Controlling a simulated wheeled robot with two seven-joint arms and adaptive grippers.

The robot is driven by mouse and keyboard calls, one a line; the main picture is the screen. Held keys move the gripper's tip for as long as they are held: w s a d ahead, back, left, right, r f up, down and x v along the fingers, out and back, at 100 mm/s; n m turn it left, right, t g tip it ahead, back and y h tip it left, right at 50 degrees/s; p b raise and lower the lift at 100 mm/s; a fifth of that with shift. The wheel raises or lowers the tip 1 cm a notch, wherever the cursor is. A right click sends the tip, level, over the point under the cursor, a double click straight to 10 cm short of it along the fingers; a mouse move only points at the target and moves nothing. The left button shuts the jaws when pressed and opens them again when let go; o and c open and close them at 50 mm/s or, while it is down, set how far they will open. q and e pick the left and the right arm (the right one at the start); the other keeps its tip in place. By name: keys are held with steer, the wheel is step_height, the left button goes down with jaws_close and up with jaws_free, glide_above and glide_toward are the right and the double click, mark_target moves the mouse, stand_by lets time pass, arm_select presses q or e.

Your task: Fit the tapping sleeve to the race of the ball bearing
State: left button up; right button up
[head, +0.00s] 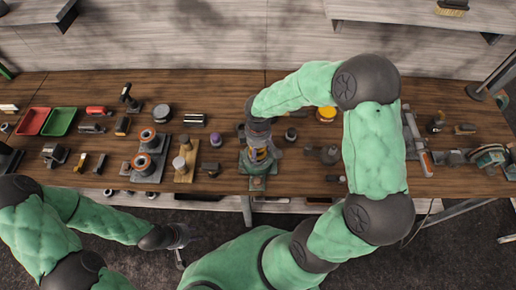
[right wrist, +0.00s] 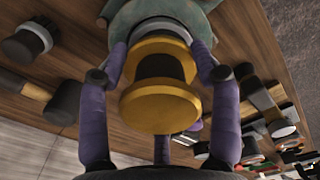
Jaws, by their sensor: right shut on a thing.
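My right gripper (head: 261,158) is over the green casting (head: 257,183) at the middle of the bench. In the right wrist view its purple fingers (right wrist: 160,55) are shut on a yellow spool-like piece with a dark middle, which looks like the tapping sleeve (right wrist: 160,112). Just beyond the sleeve, a silvery ring, likely the ball bearing (right wrist: 147,24), sits at the green casting. The sleeve hides part of the ring, and I cannot tell whether they touch. My left gripper (head: 180,238) hangs in front of the bench, away from everything; its jaws are too small to read.
Left of the casting stand a wooden block with posts (head: 184,165) and a grey plate with copper-coloured rings (head: 149,158). A red tray (head: 33,122) and a green tray (head: 60,122) lie farther left. A yellow-topped can (head: 326,114) and a bench grinder (head: 490,156) are to the right.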

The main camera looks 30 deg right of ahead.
steer(key=shift+f, duration=0.1)
steer(key=shift+f+b, duration=0.35)
stand_by(0.5)
steer(key=o, duration=1.7)
steer(key=shift+f, duration=0.1)
steer(key=shift+r+p, duration=1.2)
steer(key=shift+r, duration=0.4)
steer(key=shift+f, duration=0.1)
